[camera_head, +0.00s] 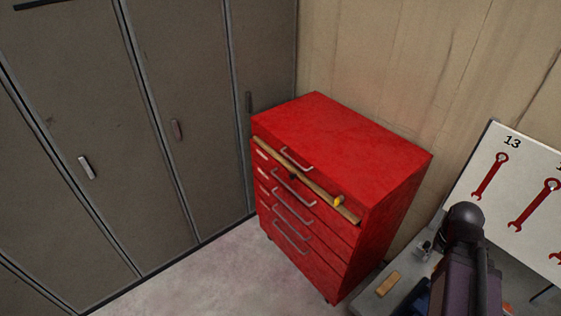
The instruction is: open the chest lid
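The red tool chest (383,245) stands against the beige wall, in the middle of the head view. Its lid (340,130) looks shut and flat, with nothing lying on top. A pale metal handle (297,160) shows at the upper front edge, and several drawers with similar handles are below it, all looking shut. A long wooden bar (310,185) runs slantwise across the upper front, with a small yellow piece (338,201) near its right end. A dark link, seemingly of my arm, shows at lower right, apart from the chest in the picture. My gripper cannot be made out.
Grey lockers (190,80) line the left side. A grey bench (395,298) at lower right holds a small tan block (387,284) and other small items. A white board (520,190) with red wrenches stands behind it. The floor (215,275) before the chest looks clear.

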